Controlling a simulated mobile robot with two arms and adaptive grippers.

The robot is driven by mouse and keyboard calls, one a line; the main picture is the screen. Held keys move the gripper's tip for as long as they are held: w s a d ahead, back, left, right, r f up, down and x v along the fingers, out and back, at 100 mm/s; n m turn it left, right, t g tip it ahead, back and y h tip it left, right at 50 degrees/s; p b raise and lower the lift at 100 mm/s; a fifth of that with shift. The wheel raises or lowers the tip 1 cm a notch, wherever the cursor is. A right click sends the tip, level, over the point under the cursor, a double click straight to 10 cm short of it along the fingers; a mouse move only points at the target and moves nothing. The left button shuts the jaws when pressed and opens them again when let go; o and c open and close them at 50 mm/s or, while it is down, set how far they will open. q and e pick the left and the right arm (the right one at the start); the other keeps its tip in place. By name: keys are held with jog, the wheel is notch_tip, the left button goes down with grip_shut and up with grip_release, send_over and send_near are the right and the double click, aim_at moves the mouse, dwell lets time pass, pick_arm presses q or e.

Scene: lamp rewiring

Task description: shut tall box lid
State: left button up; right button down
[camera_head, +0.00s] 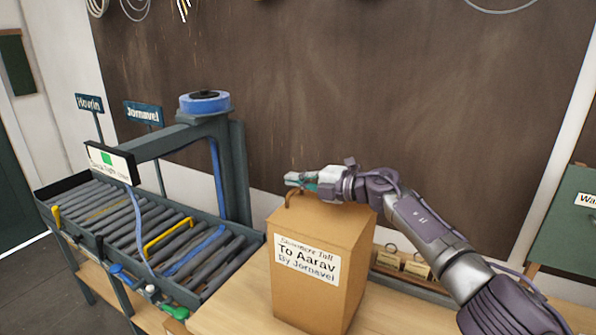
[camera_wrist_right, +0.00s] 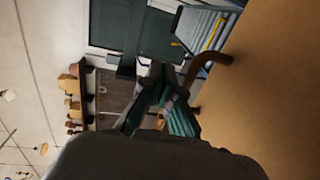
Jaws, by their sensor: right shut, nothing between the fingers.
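The tall box (camera_head: 345,270) is a tan carton with a white label reading "To Aarav". It stands upright on the wooden table in the head view. Its lid (camera_head: 330,218) lies flat across the top, with a brown curved handle (camera_head: 290,198) at the left edge. I cannot tell whether a thin gap is left under the lid. My right gripper (camera_head: 298,180) is shut and empty, just above the lid near the handle. In the right wrist view, my gripper (camera_wrist_right: 160,112) is beside the handle (camera_wrist_right: 208,68), with the tan lid surface (camera_wrist_right: 275,90) on the right. My left gripper is out of view.
A roller conveyor (camera_head: 140,235) with a grey frame and a blue tape roll (camera_head: 204,103) on top stands left of the box. Small tagged items (camera_head: 400,262) sit in a tray behind the box on the right. The table (camera_head: 235,310) is bare in front.

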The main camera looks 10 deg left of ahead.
jog(key=shift+a+f, duration=0.1)
jog(key=shift+f, duration=0.15)
jog(key=shift+r, duration=0.15)
